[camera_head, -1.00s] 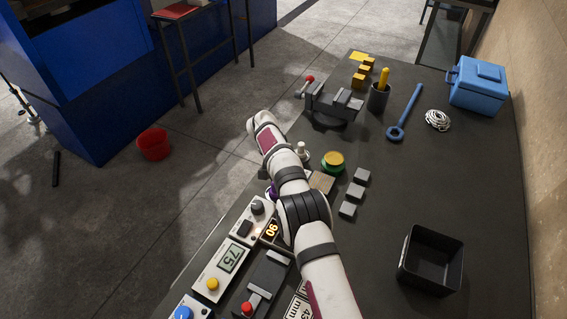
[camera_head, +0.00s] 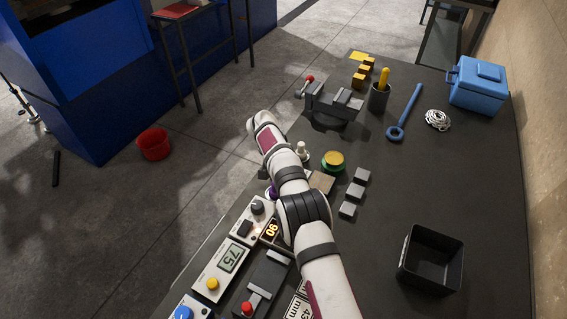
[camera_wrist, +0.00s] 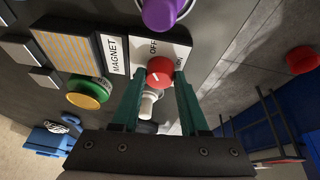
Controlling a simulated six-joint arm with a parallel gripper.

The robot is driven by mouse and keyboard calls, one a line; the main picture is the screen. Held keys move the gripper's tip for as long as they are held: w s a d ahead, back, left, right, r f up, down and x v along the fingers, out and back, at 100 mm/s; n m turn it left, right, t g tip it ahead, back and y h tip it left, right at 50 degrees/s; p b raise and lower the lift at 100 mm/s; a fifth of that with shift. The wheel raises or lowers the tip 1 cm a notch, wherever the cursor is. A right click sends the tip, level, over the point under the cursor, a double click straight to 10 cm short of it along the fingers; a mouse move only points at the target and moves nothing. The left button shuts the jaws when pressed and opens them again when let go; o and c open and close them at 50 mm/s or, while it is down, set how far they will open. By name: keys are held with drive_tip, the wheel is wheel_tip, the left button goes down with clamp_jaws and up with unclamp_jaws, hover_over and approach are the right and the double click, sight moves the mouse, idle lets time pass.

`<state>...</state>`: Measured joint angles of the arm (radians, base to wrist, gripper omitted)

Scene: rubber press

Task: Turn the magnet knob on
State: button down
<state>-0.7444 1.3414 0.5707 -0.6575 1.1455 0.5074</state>
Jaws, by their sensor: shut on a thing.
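The magnet knob (camera_wrist: 160,72) is round and red with a white mark on its face, and it sits on a pale panel beside the MAGNET label (camera_wrist: 112,55). The words OFF and ON are printed by it, OFF above it and ON to its right in the wrist view. My gripper (camera_wrist: 160,76) has its two green fingers on either side of the knob and is shut on it. In the head view my arm hides the red knob and the fingers.
A purple knob (camera_wrist: 162,10) is close above the magnet knob in the wrist view. A white post (camera_wrist: 150,101) shows between the fingers. A green-and-yellow button (camera_head: 333,161) and grey blocks (camera_head: 355,191) lie right of my arm. A black bin (camera_head: 430,258) stands farther right.

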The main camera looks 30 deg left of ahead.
idle(0.4)
drive_tip(key=shift+c, duration=2.2)
unclamp_jaws()
